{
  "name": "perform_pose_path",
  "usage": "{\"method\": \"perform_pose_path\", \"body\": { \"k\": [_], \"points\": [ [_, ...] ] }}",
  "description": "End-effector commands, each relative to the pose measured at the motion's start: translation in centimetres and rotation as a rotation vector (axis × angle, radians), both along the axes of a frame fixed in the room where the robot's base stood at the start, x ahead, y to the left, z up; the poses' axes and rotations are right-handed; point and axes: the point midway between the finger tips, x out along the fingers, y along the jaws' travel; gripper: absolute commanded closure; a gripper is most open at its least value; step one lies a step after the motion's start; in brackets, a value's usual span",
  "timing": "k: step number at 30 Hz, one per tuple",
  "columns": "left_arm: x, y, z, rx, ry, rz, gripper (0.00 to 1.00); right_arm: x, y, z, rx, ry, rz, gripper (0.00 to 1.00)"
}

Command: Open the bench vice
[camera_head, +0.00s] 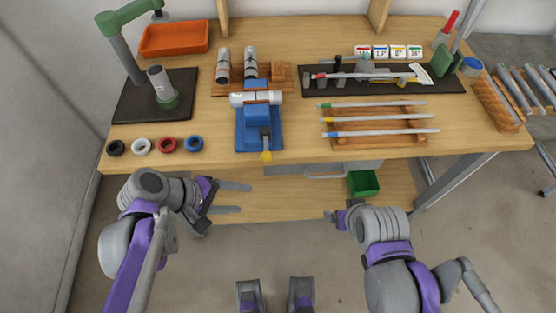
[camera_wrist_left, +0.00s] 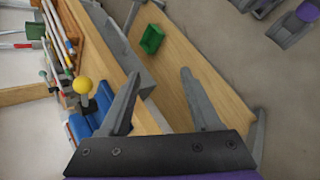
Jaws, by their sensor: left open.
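The blue bench vice (camera_head: 247,142) stands near the bench's front edge, left of centre. Its handle ends in a yellow knob (camera_head: 266,156) that points toward me. A pale tube (camera_head: 240,99) lies crosswise at the top of the vice; I cannot tell how tightly it is held. My left gripper (camera_head: 244,198) is open and empty, in front of and below the bench edge, apart from the knob. In the left wrist view the knob (camera_wrist_left: 83,86) and the blue vice (camera_wrist_left: 82,126) show left of the fingers. My right gripper (camera_head: 333,215) is farther right, its jaws unclear.
Several coloured rings (camera_head: 167,145) lie left of the vice. A wooden rack (camera_head: 375,142) with rods is to its right. A green bin (camera_head: 363,183) sits on the lower shelf (camera_head: 290,200). The bench front edge lies between grippers and vice.

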Motion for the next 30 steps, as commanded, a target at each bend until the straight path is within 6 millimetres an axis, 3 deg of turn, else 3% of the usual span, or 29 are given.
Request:
{"method": "perform_pose_path", "body": {
  "k": [1,3,7,12,16,20,30],
  "points": [
    [1.3,-0.7,-0.7,-0.144,0.064,0.051,0.36,-0.3,0.0,-2.0,0.000,0.007,0.000,0.21],
    [2.8,-1.6,0.2,-0.341,0.144,0.099,0.36,-0.4,0.0,-3.4,0.000,0.011,0.000,0.21],
    [4.9,-1.6,2.1,-0.630,0.249,0.131,0.36,-0.5,0.0,-5.3,0.000,0.017,0.000,0.21],
    [6.3,-0.5,3.9,-0.854,0.321,0.121,0.36,-0.6,0.0,-6.7,0.000,0.022,0.000,0.21],
    [6.6,-0.3,4.5,-0.913,0.338,0.112,0.36,-0.6,0.0,-6.9,0.000,0.022,0.000,0.21],
    [6.8,-1.7,4.7,-0.917,0.340,0.108,0.36,-0.6,0.0,-6.8,0.000,0.022,0.000,0.21],
    [7.9,-8.0,4.7,-0.915,0.340,0.106,0.36,-0.6,0.0,-6.9,0.000,0.022,0.000,0.21]
  ]
}}
